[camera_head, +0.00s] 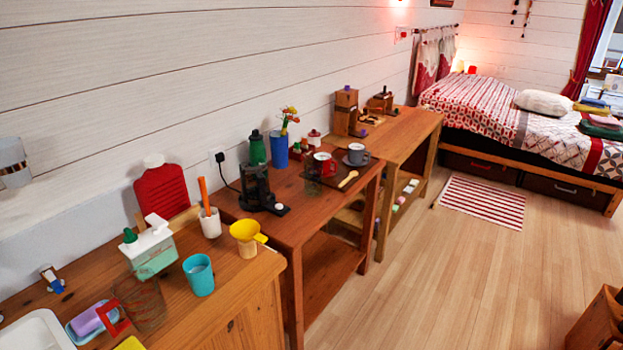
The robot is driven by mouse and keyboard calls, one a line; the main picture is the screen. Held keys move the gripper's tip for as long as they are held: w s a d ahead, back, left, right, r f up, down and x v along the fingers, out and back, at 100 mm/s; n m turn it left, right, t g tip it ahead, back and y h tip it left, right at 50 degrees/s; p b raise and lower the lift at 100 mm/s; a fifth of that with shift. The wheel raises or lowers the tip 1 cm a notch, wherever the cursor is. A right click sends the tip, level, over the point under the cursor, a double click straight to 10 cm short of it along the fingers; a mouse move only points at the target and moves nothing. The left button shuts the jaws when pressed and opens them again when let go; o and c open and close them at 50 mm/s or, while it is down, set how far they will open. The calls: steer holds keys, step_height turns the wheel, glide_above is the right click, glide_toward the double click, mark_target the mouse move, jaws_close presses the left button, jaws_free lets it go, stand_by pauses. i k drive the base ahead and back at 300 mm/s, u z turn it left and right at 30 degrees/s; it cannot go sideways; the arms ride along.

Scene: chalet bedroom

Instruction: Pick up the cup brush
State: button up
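No brush head shows clearly. An upright orange handle (204,193) stands in a small white cup (210,224) on the near wooden counter, and its lower end is hidden inside the cup. It may be the cup brush, but I cannot tell for sure. The white cup stands close to the wall, between a white-and-green dispenser (150,250) on its left and a yellow funnel-like cup (246,238) on its right. My gripper is not in view.
A turquoise cup (199,275) stands in front. A clear container (141,300), a purple sponge (92,318) and a white sink (32,332) are at lower left. A black device (257,187) stands on the adjoining table. The floor (450,270) at right is mostly open.

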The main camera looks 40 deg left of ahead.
mark_target(201, 181)
steer(key=u, duration=0.55)
steer(key=i, duration=1.3)
steer(key=u, duration=1.05)
steer(key=i, duration=0.5)
steer(key=u, duration=0.3)
steer(key=k, duration=0.65)
steer(key=u, duration=0.2)
steer(key=i, duration=0.65)
steer(key=z, duration=0.15)
